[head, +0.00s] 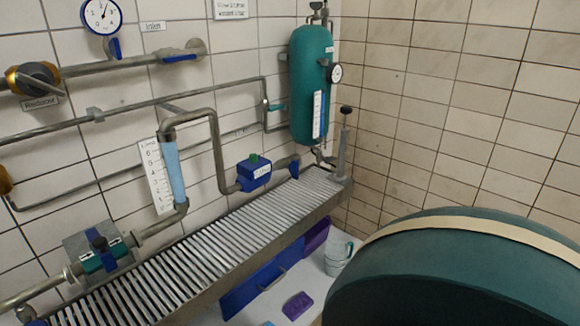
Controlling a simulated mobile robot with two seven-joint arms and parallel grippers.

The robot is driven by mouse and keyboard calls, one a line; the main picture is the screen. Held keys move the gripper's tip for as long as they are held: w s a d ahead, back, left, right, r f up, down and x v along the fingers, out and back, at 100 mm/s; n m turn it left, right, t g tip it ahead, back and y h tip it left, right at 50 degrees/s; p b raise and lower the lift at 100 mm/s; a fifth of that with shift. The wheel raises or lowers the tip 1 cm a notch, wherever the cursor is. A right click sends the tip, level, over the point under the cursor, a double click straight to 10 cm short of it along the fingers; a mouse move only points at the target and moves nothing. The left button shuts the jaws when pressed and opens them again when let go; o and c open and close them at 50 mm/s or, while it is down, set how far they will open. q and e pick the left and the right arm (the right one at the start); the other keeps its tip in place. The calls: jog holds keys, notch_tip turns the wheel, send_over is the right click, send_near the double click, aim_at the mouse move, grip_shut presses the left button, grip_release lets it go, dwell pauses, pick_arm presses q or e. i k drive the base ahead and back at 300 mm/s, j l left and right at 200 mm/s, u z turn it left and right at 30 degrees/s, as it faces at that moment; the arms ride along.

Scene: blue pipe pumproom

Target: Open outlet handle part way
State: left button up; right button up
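No label reading outlet can be made out, so I cannot tell for certain which handle is the outlet handle. A small blue handle (294,168) sits on the pipe between the blue pump box and the green tank. A blue lever (180,58) lies along the upper pipe, near the Inlet sign (153,26). A teal lever (277,107) is on the pipe left of the tank. A teal valve with a dark blue handle (98,240) is at the lower left. Neither of my grippers is in view.
A slatted metal grate (215,245) runs along the wall under the pipes. The green tank (310,85) stands in the corner. A large teal rounded body (450,275) blocks the lower right. A mug (338,258) and a purple object (297,306) rest on a pale surface below.

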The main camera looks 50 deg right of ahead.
aim_at(294, 166)
jog(key=z, duration=1.75)
jog(key=u, duration=0.25)
jog(key=i+l+u, duration=0.2)
jog(key=l+u, duration=0.2)
jog(key=l, duration=0.25)
jog(key=i+l+u, duration=0.2)
jog(key=l, duration=0.15)
jog(key=i+l, duration=0.1)
jog(key=l, duration=0.4)
jog(key=i+l+u, duration=0.15)
jog(key=l, duration=0.9)
jog(key=i+l+u, duration=0.15)
jog(key=l, duration=0.35)
